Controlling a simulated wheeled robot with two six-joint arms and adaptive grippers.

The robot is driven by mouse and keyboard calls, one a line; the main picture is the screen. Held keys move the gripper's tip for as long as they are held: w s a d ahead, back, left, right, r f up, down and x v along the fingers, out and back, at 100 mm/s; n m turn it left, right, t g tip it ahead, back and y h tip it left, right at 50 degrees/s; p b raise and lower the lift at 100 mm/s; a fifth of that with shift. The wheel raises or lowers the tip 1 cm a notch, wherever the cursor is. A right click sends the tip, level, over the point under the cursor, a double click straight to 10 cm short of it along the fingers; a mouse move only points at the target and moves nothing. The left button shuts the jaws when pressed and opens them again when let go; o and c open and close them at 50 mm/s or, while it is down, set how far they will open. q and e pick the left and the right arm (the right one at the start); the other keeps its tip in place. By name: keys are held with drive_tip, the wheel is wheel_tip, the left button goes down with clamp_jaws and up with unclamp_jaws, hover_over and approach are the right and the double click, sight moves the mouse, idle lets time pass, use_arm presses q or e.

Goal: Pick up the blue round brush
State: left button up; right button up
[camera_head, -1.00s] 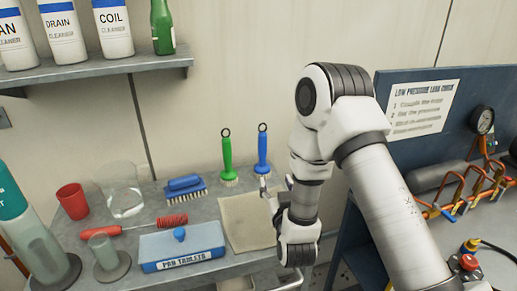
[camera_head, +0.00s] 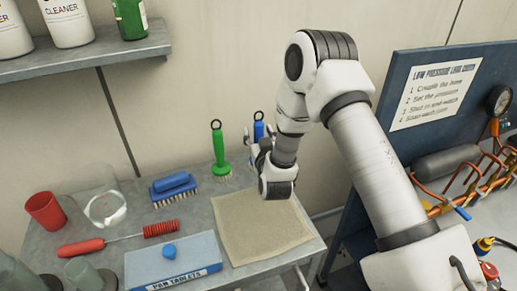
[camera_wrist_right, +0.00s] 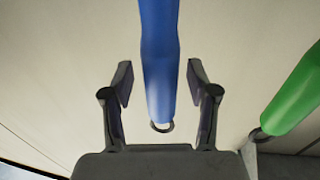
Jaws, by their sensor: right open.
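The blue round brush (camera_head: 258,127) stands upright near the back of the grey bench, to the right of a green brush. Its handle and hanging ring show in the head view, but its lower part is hidden behind my right gripper (camera_head: 259,137). In the right wrist view the blue handle (camera_wrist_right: 160,60) runs between the two fingers of my right gripper (camera_wrist_right: 159,85), with gaps on both sides. The gripper is open and not closed on the handle. My left gripper is in neither view.
The green brush (camera_head: 218,150) stands close on the left and shows in the wrist view (camera_wrist_right: 292,95). A blue scrub brush (camera_head: 174,188), a red-handled coil brush (camera_head: 110,240), a tablet box (camera_head: 172,262) and a beige cloth (camera_head: 255,228) lie on the bench. The wall is close behind.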

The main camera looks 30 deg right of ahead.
sight(260, 126)
drive_tip(key=shift+s+a+r, duration=0.15)
drive_tip(key=shift+s, duration=0.05)
drive_tip(key=c, duration=0.6)
clamp_jaws()
drive_tip(key=shift+r, duration=0.6)
wheel_tip(260, 126, up, 2)
drive_tip(key=shift+r+b, duration=0.15)
drive_tip(key=shift+b, duration=0.4)
drive_tip(key=a+r+p+v, duration=0.1)
drive_tip(key=p+v, duration=0.5)
drive_tip(key=v, duration=1)
drive_tip(key=shift+w+r+p, duration=0.25)
drive_tip(key=shift+p, duration=0.15)
